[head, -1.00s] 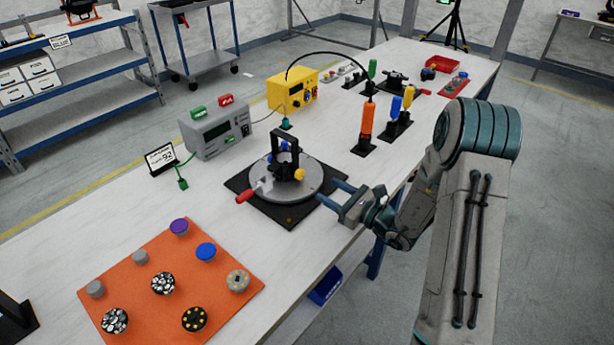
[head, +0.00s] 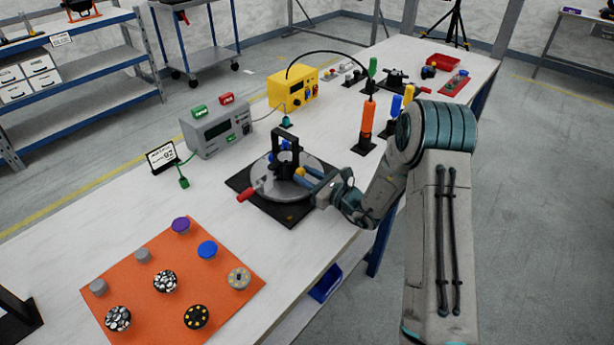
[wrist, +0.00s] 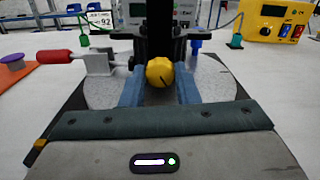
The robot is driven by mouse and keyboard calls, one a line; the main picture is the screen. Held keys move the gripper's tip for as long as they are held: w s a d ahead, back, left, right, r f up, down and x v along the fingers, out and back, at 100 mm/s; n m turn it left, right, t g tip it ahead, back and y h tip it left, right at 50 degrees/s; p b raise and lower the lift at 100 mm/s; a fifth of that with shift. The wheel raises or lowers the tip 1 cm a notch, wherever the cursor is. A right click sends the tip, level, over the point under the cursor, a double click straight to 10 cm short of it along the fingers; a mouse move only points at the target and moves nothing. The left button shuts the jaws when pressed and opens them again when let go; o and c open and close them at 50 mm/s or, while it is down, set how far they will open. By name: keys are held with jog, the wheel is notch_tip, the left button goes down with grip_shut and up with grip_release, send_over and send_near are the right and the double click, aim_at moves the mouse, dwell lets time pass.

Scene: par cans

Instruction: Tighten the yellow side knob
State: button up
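The yellow side knob (wrist: 160,73) is round with a dark line on its face. It sits on the near side of a black upright frame (head: 285,143), which stands on a round grey turntable (head: 262,186). In the head view the knob (head: 300,172) shows near my fingertips. My gripper (wrist: 161,85) has one blue-grey finger on each side of the knob. The gaps between fingers and knob are very thin, and I cannot tell whether they touch. The knob's far side is hidden.
A red-handled clamp (head: 247,194) is at the turntable's left. A grey meter (head: 217,133) and a yellow power unit (head: 291,88) stand behind. An orange screwdriver (head: 367,118) stands right of the fixture. An orange mat (head: 135,262) with several knobs lies at front left.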

jog(key=shift+c, duration=0.9)
jog(key=shift+m, duration=0.3)
jog(key=m+p, duration=0.1)
jog(key=m, duration=0.1)
jog(key=shift+m, duration=0.3)
jog(key=shift+m+p, duration=0.55)
jog(key=shift+m, duration=0.85)
jog(key=o, duration=1)
jog(key=shift+d, duration=0.1)
